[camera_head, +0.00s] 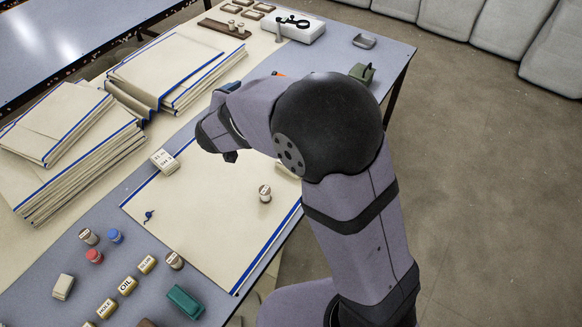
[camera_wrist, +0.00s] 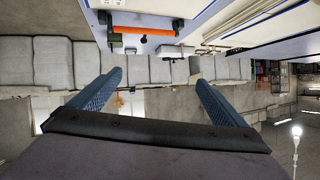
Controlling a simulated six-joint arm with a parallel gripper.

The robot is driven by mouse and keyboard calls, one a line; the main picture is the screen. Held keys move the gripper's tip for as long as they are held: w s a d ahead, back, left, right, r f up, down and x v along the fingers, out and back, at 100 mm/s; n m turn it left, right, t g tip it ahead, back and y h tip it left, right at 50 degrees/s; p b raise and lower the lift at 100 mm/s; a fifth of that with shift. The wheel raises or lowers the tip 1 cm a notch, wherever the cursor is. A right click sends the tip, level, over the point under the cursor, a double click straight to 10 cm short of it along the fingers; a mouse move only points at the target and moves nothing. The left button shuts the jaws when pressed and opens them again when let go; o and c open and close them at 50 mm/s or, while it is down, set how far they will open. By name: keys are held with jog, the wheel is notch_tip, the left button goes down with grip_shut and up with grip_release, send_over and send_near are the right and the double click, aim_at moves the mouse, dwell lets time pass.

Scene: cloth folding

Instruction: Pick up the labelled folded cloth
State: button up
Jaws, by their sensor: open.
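A cream cloth with blue edging (camera_head: 200,215) lies flat on the grey table in the head view, partly covered by my arm. Stacks of folded cream cloths with blue edges lie at the left (camera_head: 75,175) and at the back (camera_head: 175,65). I cannot make out a label on any cloth. A small white block with dark print (camera_head: 164,161) sits at the flat cloth's upper left edge. In the wrist view my gripper (camera_wrist: 160,95) has its two blue fingers wide apart with nothing between them. In the head view the fingertips are not clear.
A small spool (camera_head: 265,194) and a blue pin (camera_head: 149,215) lie on the flat cloth. Labelled containers (camera_head: 127,285), a green box (camera_head: 184,301) and spools crowd the front left. An orange-handled tool (camera_wrist: 142,30) shows in the wrist view. Grey sacks (camera_head: 510,35) line the floor behind.

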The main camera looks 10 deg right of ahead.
jog(key=s+d+f+m+g+h, duration=0.2)
jog(key=s+d+f+g+h, duration=0.1)
jog(key=s+f+h, duration=0.2)
notch_tip(320, 180, down, 20)
jog(key=shift+s+a+r+b, duration=0.1)
jog(key=shift+a+b, duration=0.05)
jog(key=shift+b, duration=0.2)
jog(key=shift+p+x, duration=1.2)
jog(key=shift+x, duration=2.5)
jog(key=c, duration=1.1)
